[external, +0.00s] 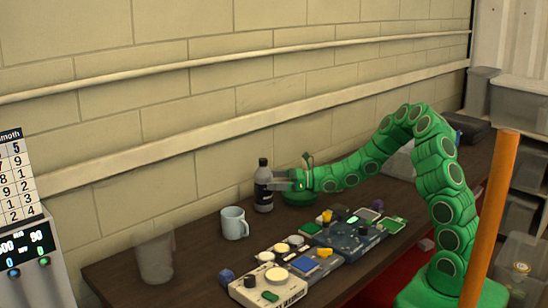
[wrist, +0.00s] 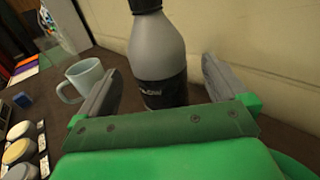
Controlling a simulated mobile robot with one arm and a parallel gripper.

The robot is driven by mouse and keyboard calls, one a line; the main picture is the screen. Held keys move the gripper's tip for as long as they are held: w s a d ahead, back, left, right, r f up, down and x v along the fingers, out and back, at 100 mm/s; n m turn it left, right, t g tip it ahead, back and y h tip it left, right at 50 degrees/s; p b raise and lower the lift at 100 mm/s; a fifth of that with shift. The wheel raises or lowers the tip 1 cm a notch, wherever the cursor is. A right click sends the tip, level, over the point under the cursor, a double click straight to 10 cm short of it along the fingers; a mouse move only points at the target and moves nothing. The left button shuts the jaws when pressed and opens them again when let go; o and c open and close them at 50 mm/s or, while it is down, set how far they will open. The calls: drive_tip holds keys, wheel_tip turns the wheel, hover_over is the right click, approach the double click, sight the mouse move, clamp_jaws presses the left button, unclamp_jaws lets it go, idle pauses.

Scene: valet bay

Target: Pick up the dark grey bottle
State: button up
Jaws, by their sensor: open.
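The dark grey bottle (external: 263,186) stands upright on the brown table, near the wall, in the external view. It has a dark cap and a black label. In the wrist view the bottle (wrist: 158,55) stands between the two open fingers of my gripper (wrist: 160,88), with visible space on both sides. The bottom of the bottle is hidden behind the gripper's green mount. In the external view my gripper (external: 277,184) is at the bottle's right side, roughly level with its middle.
A pale blue mug (external: 234,223) stands left of the bottle, and it also shows in the wrist view (wrist: 86,77). A clear cup (external: 155,258) is at the table's left end. Boards with buttons (external: 268,287) lie along the front.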

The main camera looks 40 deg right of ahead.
sight(258, 180)
drive_tip(key=shift+x, duration=3.05)
drive_tip(key=shift+c, duration=0.5)
drive_tip(key=shift+r, duration=0.1)
drive_tip(key=c, duration=1.2)
drive_tip(key=shift+c, duration=0.5)
drive_tip(key=shift+r, duration=0.1)
